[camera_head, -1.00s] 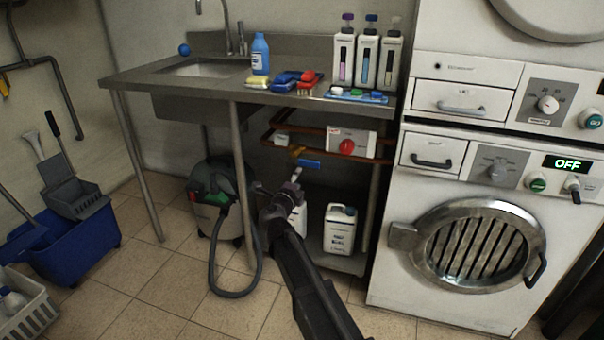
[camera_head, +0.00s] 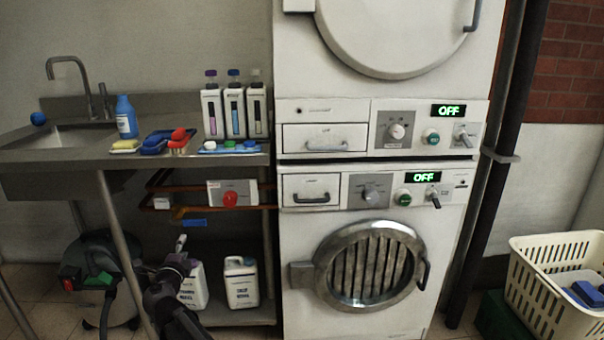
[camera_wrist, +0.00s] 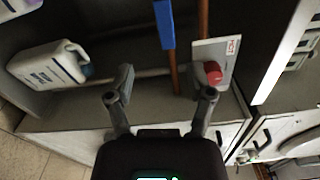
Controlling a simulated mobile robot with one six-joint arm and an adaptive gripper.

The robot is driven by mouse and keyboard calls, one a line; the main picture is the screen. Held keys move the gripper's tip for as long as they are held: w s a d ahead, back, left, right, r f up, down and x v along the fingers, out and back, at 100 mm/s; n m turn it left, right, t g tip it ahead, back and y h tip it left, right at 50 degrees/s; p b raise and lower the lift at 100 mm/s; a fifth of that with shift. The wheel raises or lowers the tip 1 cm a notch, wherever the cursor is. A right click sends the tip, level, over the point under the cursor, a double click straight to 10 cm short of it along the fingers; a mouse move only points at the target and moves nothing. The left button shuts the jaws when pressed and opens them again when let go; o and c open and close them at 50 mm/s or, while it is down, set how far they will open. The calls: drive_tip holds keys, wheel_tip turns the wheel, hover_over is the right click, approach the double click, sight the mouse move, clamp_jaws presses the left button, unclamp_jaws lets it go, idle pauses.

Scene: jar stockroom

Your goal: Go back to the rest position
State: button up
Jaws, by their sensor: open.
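My gripper (camera_wrist: 162,98) is open and empty in the wrist view, its two fingers spread apart. In the head view my gripper (camera_head: 179,262) is low at the lower left, in front of the shelf under the sink counter, close to a white jug (camera_head: 193,287) that it partly hides. In the wrist view a white jug (camera_wrist: 48,68) lies to the left of my fingers, and a red knob (camera_wrist: 212,72) on a white panel is beyond the right finger. Neither is between the fingers.
The steel sink counter (camera_head: 60,155) holds bottles, sponges and brushes. Stacked machines (camera_head: 300,240) stand right of it, both displays reading OFF. A second jug (camera_head: 240,284) is on the low shelf. A vacuum (camera_head: 98,275) stands at left, a cream basket (camera_head: 560,290) at right.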

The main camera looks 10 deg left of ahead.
drive_tip(key=w+d+f+m+g+h+p, duration=0.1)
drive_tip(key=w+d+f+m+g+h, duration=0.15)
drive_tip(key=d+m, duration=0.8)
drive_tip(key=w+d+f+m+g+h+p, duration=0.1)
drive_tip(key=d+f+m+g+h, duration=0.15)
drive_tip(key=d+m, duration=0.8)
drive_tip(key=w+d+f+m+g+h+p, duration=0.1)
drive_tip(key=w+d+f+m+g+h, duration=0.3)
drive_tip(key=d, duration=1.1)
drive_tip(key=s+d+f+m+g+y+p, duration=0.1)
drive_tip(key=s+d+m+g+y+p, duration=0.2)
drive_tip(key=s+d+m, duration=1)
drive_tip(key=s+d+f+m+g+y+p, duration=0.1)
drive_tip(key=s+d+f+m+g+y, duration=0.15)
drive_tip(key=s+d+m+g, duration=0.7)
drive_tip(key=w+r+m+t+p, duration=0.1)
drive_tip(key=r+m+t+p, duration=0.1)
drive_tip(key=r+p, duration=1.7)
drive_tip(key=w+r+m+t+p, duration=0.2)
drive_tip(key=r+m+p, duration=0.3)
drive_tip(key=r+p, duration=1.4)
drive_tip(key=shift+w+d+r, duration=0.15)
drive_tip(key=shift+w+r, duration=0.05)
drive_tip(key=shift+r, duration=0.1)
